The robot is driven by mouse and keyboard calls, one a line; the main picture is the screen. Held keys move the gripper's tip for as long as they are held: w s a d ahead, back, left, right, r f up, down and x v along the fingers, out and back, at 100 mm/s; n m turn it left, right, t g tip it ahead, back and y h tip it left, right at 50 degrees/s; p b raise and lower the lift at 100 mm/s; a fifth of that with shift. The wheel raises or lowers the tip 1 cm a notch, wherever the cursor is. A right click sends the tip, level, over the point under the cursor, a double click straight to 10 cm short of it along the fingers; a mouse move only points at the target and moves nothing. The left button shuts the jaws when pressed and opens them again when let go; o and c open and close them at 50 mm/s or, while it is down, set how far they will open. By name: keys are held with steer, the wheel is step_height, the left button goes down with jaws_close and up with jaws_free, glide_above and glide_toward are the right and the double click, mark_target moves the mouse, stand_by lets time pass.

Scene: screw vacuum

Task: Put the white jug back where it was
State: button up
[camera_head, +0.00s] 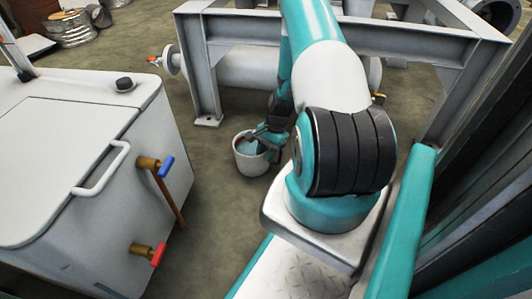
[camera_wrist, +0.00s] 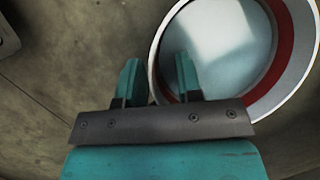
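The white jug (camera_head: 247,164) looks like a round white bucket. It stands on the floor in the head view, between the white tank and my arm. The wrist view shows the jug (camera_wrist: 297,82) from above at the upper right, with a red band inside and a pale blue surface within. My gripper (camera_head: 263,143) is at the jug's upper right edge in the head view. In the wrist view my gripper (camera_wrist: 158,75) is open. Its left finger is outside the jug and its right finger overlaps the inside, with the rim between them. I cannot tell whether the fingers touch the rim.
A white tank (camera_head: 70,150) with a handle, a blue-handled tap (camera_head: 160,165) and a red-handled tap (camera_head: 147,252) stands at the left. A grey steel frame (camera_head: 205,75) and a pipe (camera_head: 245,68) lie behind the jug. Concrete floor around the jug is clear.

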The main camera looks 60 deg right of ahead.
steer(key=p+v, duration=0.8)
steer(key=v, duration=0.4)
steer(key=w+a+r+n, duration=0.4)
steer(key=w+a+r, duration=0.1)
steer(key=a+r, duration=0.25)
steer(key=w+a+r+n, duration=0.4)
steer(key=w+a+r, duration=0.15)
steer(key=r, duration=0.35)
steer(key=s+a+r+n, duration=0.4)
steer(key=a+r+n, duration=0.3)
steer(key=a, duration=0.4)
steer(key=s+a+r+n, duration=0.35)
steer(key=a+r, duration=0.45)
steer(key=a, duration=0.3)
steer(key=s+a+r+n, duration=0.2)
steer(key=s+a+n, duration=0.1)
steer(key=s, duration=0.2)
steer(key=s+a+r+n+g, duration=0.1)
steer(key=s+a+r+n, duration=0.1)
steer(key=s+a+n, duration=0.2)
steer(key=shift+s+r, duration=0.3)
steer(key=shift+s, duration=0.9)
steer(key=shift+a, duration=0.1)
step_height(320, 180, up, 52)
steer(key=p, duration=5.2)
